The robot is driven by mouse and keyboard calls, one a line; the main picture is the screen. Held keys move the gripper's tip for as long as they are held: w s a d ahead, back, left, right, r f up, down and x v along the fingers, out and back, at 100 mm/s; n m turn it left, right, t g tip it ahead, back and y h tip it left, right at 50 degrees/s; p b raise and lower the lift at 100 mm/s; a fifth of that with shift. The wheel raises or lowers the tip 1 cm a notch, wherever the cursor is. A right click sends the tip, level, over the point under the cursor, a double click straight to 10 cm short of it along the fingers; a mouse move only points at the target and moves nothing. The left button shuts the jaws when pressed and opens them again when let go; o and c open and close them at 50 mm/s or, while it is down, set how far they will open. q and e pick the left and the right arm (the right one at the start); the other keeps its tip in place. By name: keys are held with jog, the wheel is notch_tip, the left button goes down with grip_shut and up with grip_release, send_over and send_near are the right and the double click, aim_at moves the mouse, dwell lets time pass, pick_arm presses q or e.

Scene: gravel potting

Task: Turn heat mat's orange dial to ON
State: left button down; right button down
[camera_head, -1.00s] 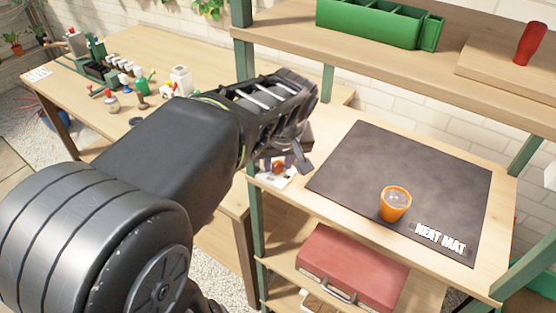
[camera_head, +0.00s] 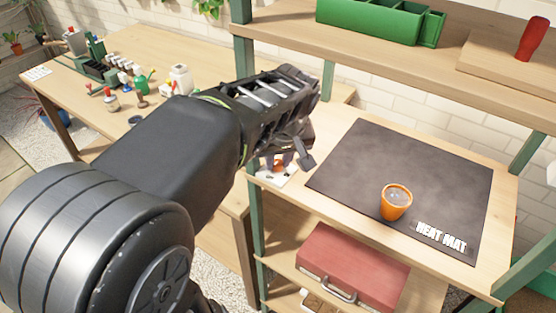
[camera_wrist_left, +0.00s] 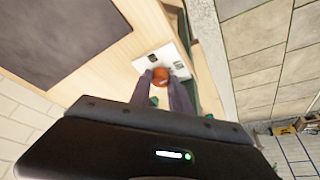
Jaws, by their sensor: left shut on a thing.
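The heat mat (camera_head: 400,170) is a dark grey sheet on the shelf, with "HEAT MAT" lettering at its front right. Its white control plate (camera_head: 275,176) is at the shelf's left end, partly hidden behind my left gripper (camera_head: 288,162). In the left wrist view the orange dial (camera_wrist_left: 160,75) sits on the white plate (camera_wrist_left: 176,62), between the fingertips of my left gripper (camera_wrist_left: 160,82). That gripper is shut on the dial. The dial's pointer and the ON mark are too small to read. My right gripper is not in view.
An orange pot (camera_head: 395,203) stands on the mat. A red toolbox (camera_head: 352,265) sits on the shelf below. A green divided tray (camera_head: 370,22) is on the shelf above. A green post (camera_head: 245,75) stands close to my left arm. Several small items crowd the left workbench.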

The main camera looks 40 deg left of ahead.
pick_arm(q)
jog(key=shift+w+f+n+g+y+b, duration=0.1)
jog(key=shift+f+n+g+y+b, duration=0.1)
jog(key=shift+n+b, duration=0.7)
jog(key=shift+f+n+g+y+b, duration=0.15)
jog(key=shift+n+b, duration=0.35)
jog(key=shift+b, duration=0.8)
jog(key=shift+r+n+g+b, duration=0.2)
jog(key=shift+n+g+b, duration=0.15)
jog(key=shift+n+b, duration=0.35)
jog(key=shift+r+n+g+y+b, duration=0.2)
jog(key=shift+n+g+y+b, duration=0.25)
jog(key=shift+n, duration=1.05)
jog(key=shift+w+d, duration=0.1)
jog(key=c, duration=1.5)
grip_release()
jog(key=shift+m, duration=0.3)
